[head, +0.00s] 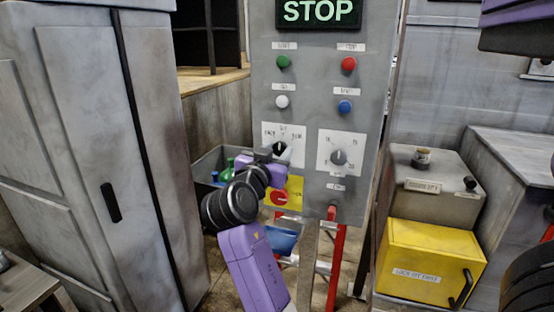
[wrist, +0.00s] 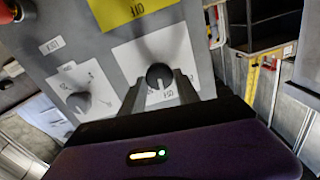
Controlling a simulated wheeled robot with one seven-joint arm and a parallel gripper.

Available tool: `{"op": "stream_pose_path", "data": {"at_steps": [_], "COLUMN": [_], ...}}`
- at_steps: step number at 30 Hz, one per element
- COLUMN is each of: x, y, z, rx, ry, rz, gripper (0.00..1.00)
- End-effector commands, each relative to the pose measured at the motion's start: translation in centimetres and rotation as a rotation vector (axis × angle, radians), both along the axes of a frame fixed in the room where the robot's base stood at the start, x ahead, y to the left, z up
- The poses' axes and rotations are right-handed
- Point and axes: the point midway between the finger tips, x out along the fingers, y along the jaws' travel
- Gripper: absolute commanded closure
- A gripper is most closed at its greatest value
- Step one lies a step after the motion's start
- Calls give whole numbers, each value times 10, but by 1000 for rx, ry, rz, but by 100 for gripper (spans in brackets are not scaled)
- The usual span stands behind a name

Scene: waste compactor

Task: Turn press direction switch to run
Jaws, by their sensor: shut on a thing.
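The press direction switch (head: 279,148) is a black rotary knob on a white plate on the left of the grey control panel. Its plate has small marks around the knob, too blurred to read surely. My gripper (head: 284,154) reaches it from the lower left and partly covers the plate's lower part. In the wrist view the black knob (wrist: 158,74) sits between the two fingertips of my gripper (wrist: 160,84), with one finger on each side. The gripper is shut on the knob. The knob's exact pointing is hard to make out.
A second dial (head: 338,157) is to the right on its own white plate. Green (head: 283,62), red (head: 348,64), white and blue buttons sit above, under a STOP display (head: 318,11). A red knob on a yellow plate (head: 293,197) is just below my gripper. A grey cabinet stands left.

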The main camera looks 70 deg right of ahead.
Motion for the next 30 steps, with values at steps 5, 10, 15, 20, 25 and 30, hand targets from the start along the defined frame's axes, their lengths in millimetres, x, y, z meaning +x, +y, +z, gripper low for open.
{"op": "stream_pose_path", "data": {"at_steps": [5, 10, 15, 20, 25, 30], "x": [0, -1, -2, -2, -2, -3], "y": [1, 1, 1, 1, 1, 0], "z": [-8, -9, -9, -7, -6, -4], "rx": [6, 18, 31, 41, 51, 56], "ry": [-134, -277, -425, -551, -657, -729], "rz": [1, 1, 1, 1, 0, -1], "gripper": [100, 100, 100, 100, 100, 100]}}
